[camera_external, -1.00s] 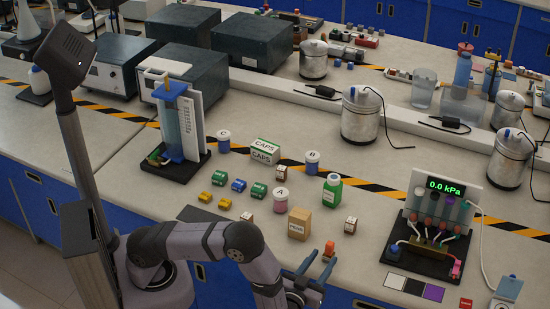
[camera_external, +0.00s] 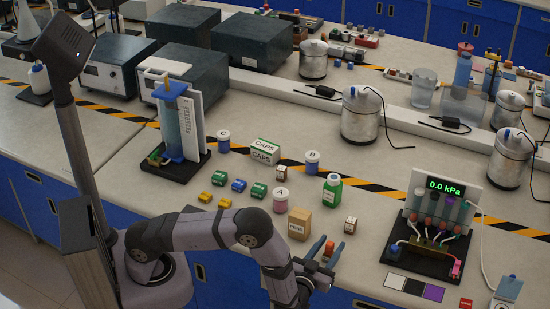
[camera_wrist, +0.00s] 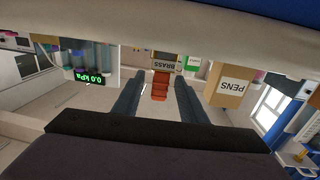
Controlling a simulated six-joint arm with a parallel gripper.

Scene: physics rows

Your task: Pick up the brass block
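The brass block (camera_external: 351,225) is a small block with a white label, standing on the bench to the right of the PENS box. The wrist view shows it upside down, with the word BRASS (camera_wrist: 166,66) on its face. My gripper (camera_wrist: 157,82) is open, with its two dark fingers apart and nothing held. A small orange-red block (camera_wrist: 160,88) shows between the fingers, with gaps on both sides, in front of the brass block. In the external view my gripper (camera_external: 326,249) is at the bench's front, short of the brass block, around the orange-red block.
The pressure display stand (camera_external: 442,195) is to the right. Several small coloured blocks lie to the left. Bare bench lies between the brass block and the stand.

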